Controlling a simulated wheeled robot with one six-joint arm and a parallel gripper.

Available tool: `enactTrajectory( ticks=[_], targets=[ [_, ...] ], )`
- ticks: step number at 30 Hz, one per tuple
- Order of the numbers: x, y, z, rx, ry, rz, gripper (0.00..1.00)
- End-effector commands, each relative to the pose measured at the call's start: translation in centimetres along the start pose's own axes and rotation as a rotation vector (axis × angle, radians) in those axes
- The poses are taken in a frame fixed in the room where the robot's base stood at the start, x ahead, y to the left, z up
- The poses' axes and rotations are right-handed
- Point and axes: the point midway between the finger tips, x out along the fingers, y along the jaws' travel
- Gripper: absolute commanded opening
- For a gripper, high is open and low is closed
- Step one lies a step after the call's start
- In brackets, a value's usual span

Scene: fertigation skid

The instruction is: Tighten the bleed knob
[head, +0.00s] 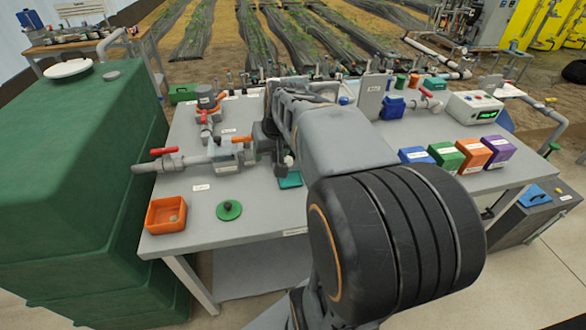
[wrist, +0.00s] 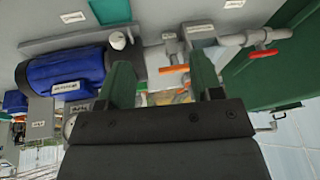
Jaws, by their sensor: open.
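A small white round knob (wrist: 117,39), which looks like the bleed knob, sits at the end of a blue cylindrical body (wrist: 65,75) in the wrist view. In the head view a pale knob (head: 289,161) shows just below my arm. My gripper (wrist: 163,78) is open, with nothing between its two green fingers. The left finger's tip is close to the white knob in the picture; I cannot tell whether they touch. In the head view my arm hides most of the blue body and the fingers.
A grey pipe with a red-handled valve (head: 164,151) and an orange handle (head: 243,139) runs beside my gripper. An orange tray (head: 166,214) and a green disc (head: 229,210) lie at the table's front left. Coloured boxes (head: 473,153) stand at the right.

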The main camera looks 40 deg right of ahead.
Motion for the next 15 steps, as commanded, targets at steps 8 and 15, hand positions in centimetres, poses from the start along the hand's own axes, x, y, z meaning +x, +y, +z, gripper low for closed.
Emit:
enactTrajectory(
  ticks=[8, 15],
  targets=[
    [3.5, 9.8, -4.1, 0.170, 0.057, 0.009, 0.59],
    [6.9, 10.5, -4.7, 0.180, 0.061, 0.007, 0.59]
  ],
)
